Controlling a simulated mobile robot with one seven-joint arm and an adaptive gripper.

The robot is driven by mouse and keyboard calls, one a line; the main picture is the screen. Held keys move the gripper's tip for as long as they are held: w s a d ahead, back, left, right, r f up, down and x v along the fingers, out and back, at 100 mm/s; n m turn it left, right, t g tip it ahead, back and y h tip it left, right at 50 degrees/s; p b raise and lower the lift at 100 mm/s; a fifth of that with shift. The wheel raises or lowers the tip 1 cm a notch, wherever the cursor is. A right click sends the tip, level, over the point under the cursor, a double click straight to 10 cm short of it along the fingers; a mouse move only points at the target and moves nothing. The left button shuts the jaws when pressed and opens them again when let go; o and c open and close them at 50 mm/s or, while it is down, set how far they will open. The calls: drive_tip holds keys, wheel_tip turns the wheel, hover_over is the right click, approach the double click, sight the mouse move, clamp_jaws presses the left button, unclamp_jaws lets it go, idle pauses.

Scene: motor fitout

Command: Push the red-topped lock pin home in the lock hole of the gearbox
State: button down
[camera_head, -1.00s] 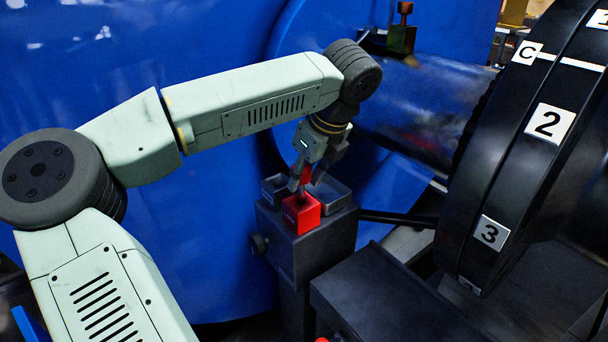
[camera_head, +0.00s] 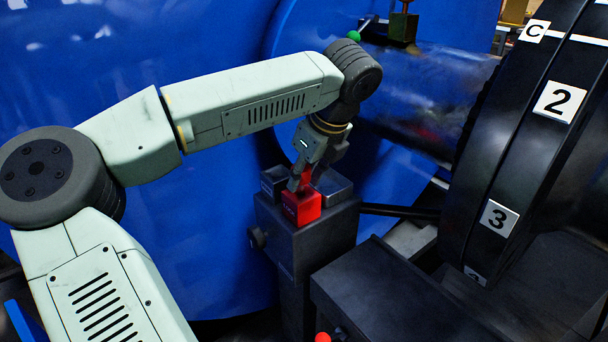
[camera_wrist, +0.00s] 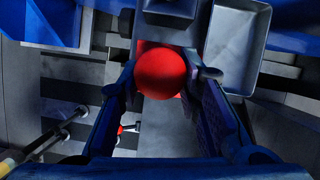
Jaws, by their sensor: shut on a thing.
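My gripper (camera_head: 304,180) points down and is shut on a red ball-topped piece, whose round top (camera_wrist: 161,73) lies between the fingers in the wrist view. Directly beneath it is a red block (camera_head: 301,208) on top of a dark post. Whether the ball and block are joined is hidden by the fingers. Another small red top (camera_head: 322,337) shows at the bottom edge of the head view, by a dark housing (camera_head: 385,300); it may be the lock pin. A small red-ended part (camera_wrist: 121,130) also shows in the wrist view. I cannot make out the lock hole.
The dark post (camera_head: 300,245) also bears grey open boxes (camera_head: 334,187) beside the red block. A large black wheel (camera_head: 535,140) with number plates stands at the right. A blue drum (camera_head: 200,40) fills the back. A green ball (camera_head: 354,35) shows behind my wrist.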

drive_tip(key=shift+f+b, duration=0.3)
drive_tip(key=shift+f, duration=0.05)
drive_tip(key=c, duration=1.1)
unclamp_jaws()
drive_tip(key=v, duration=1.2)
drive_tip(key=shift+w+r, duration=0.1)
drive_tip(key=s+a+b, duration=0.1)
drive_tip(key=s+a, duration=0.1)
drive_tip(key=a, duration=0.1)
drive_tip(key=s+a+b, duration=0.1)
drive_tip(key=s+a, duration=0.1)
drive_tip(key=a, duration=0.1)
drive_tip(key=s+a+b, duration=0.1)
drive_tip(key=s+a, duration=0.2)
drive_tip(key=shift+a, duration=0.4)
